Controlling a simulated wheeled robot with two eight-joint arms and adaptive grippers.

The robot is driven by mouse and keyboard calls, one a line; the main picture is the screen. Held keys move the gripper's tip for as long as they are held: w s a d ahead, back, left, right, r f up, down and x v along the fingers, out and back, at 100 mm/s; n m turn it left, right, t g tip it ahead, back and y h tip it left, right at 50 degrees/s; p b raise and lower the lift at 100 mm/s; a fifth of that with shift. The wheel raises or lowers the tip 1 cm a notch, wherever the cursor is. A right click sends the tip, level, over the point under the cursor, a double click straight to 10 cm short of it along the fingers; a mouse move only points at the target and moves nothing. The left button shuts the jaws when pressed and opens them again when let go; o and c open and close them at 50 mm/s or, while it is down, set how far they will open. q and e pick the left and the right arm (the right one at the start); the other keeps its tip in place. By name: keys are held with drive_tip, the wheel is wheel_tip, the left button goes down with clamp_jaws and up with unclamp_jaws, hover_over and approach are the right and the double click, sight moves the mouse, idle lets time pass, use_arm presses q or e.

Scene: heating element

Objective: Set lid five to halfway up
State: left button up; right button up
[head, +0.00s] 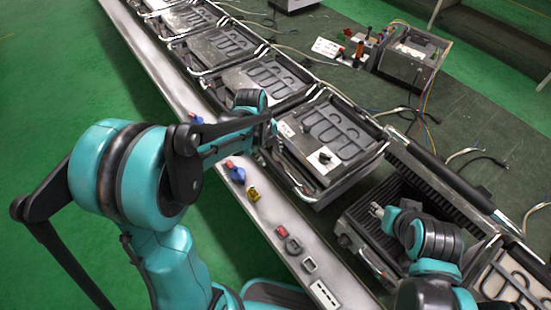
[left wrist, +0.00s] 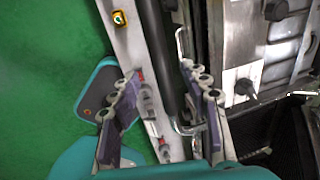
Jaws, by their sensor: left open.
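Several lids with grey heating elements stand in a diagonal row in the head view, with no readable numbers. The lid (head: 335,125) nearest my left gripper looks closed and has a white square with a dark knob. It also shows in the left wrist view (left wrist: 262,50). My left gripper (head: 266,138) is at this lid's left side. In the left wrist view my left gripper (left wrist: 162,75) is open, its fingers on either side of a dark bar (left wrist: 152,40) and the lid's metal handle (left wrist: 181,45). Contact cannot be told. My right gripper (head: 379,211) is over the ribbed unit; its jaws are unclear.
The unit at right stands open with its ribbed plate (head: 399,190) bare. A grey rail (head: 262,215) with blue, yellow and red switches runs along the row's front. A control box with wires (head: 412,58) stands behind. Green floor lies free at left.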

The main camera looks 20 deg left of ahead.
sight(273, 162)
use_arm(q)
drive_tip(key=f, duration=0.2)
drive_tip(key=f+b, duration=0.1)
drive_tip(key=f, duration=0.1)
drive_tip(key=w+f+b, duration=0.1)
drive_tip(key=f, duration=0.1)
drive_tip(key=shift+d+f, duration=0.1)
drive_tip(key=shift+d, duration=0.25)
clamp_jaws()
